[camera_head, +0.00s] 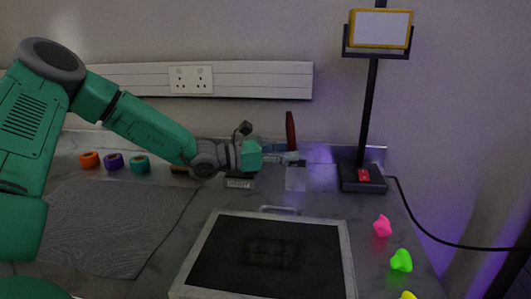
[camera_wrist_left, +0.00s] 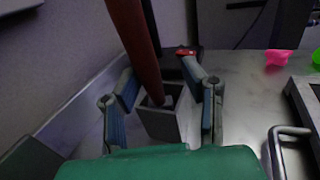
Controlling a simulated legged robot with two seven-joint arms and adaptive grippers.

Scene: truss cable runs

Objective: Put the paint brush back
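The paint brush has a dark red handle (camera_head: 290,131) that points up, slightly tilted, at the back of the bench. Its lower end meets the mouth of a small grey square holder (camera_head: 296,180). In the left wrist view the handle (camera_wrist_left: 137,45) rises out of the holder (camera_wrist_left: 161,124); the bristles are hidden. My left gripper (camera_head: 285,150) is at the holder's mouth. In the left wrist view its two fingers (camera_wrist_left: 160,78) are spread, one each side of the brush, with gaps to the handle. My right gripper is not in view.
A black post with a yellow-framed panel (camera_head: 380,28) stands right of the holder, its base bearing a red switch (camera_head: 364,175). A labelled block (camera_head: 239,183) sits under my left gripper. A framed dark panel (camera_head: 265,258) lies in front. Coloured rings stand left, bright knobs right.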

